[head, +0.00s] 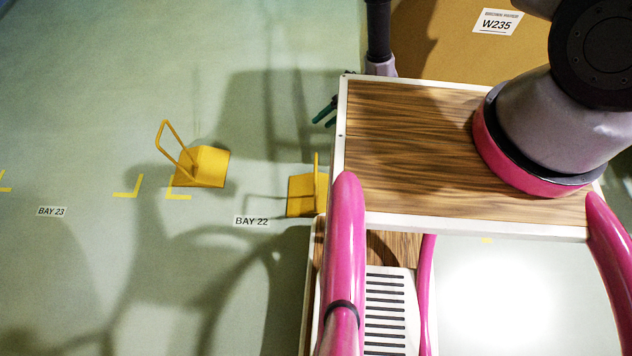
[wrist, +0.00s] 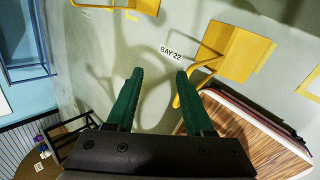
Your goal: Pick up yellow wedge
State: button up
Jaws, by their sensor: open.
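Two yellow wedges stand on the floor in the head view. One (head: 205,166) has a tall loop handle leaning up to the left; the other (head: 302,196) is partly hidden behind my body's edge. In the wrist view a yellow wedge (wrist: 236,50) lies beyond my fingers, its bent handle reaching toward the right fingertip. I cannot tell whether they touch. My gripper (wrist: 159,73) has green fingers, spread apart with nothing between them. Its fingers also show in the head view (head: 325,111), beside my wooden top, above the partly hidden wedge in the picture.
A "BAY 22" label (head: 252,221) and a "BAY 23" label (head: 51,211) lie on the floor with yellow corner marks. A brown surface labelled W235 (head: 440,40) is at the upper right. The wrist view shows a blue structure (wrist: 25,40) at left. The left floor is open.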

jog(key=m, duration=0.2)
send_near(316, 156)
jog(key=shift+h, duration=0.4)
jog(key=x, duration=0.4)
jog(key=shift+s+a+f, duration=0.1)
jog(key=shift+s+a, duration=0.2)
jog(key=shift+a, duration=0.05)
jog(key=shift+w+x, duration=0.15)
jog(key=shift+x, duration=1.35)
jog(key=shift+w+x, duration=0.1)
jog(key=shift+x, duration=1.4)
grip_shut()
jog(key=shift+w, duration=0.1)
